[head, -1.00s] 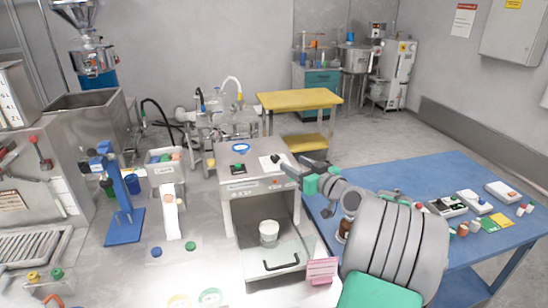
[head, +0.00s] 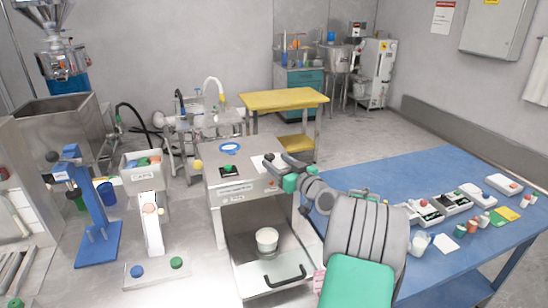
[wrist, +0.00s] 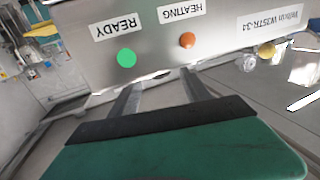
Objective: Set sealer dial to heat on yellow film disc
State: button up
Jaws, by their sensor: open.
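The sealer (head: 240,192) is a steel box with an open front bay and a white cup (head: 267,236) inside. Its top carries a blue ring (head: 229,148), a green-topped black square (head: 228,170) and a pale plate with a small black part, perhaps the dial (head: 268,157), partly hidden by my fingers. My gripper (head: 275,166) is open at the sealer's top right edge; contact cannot be told. In the wrist view, the fingers (wrist: 158,82) point at the panel with a green READY light (wrist: 127,58) and an orange HEATING light (wrist: 187,40). No yellow film disc is in view now.
A blue stand (head: 90,215) and a white bin (head: 142,172) stand left of the sealer. A button box (head: 157,270) lies in front. A blue table (head: 400,182) with several small items is at right. A pink card (head: 319,280) is mostly hidden by my arm.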

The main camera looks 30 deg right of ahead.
aim_at(270, 159)
jog(key=w, duration=0.2)
jog(key=shift+w, duration=0.3)
grip_shut()
dwell(0.3)
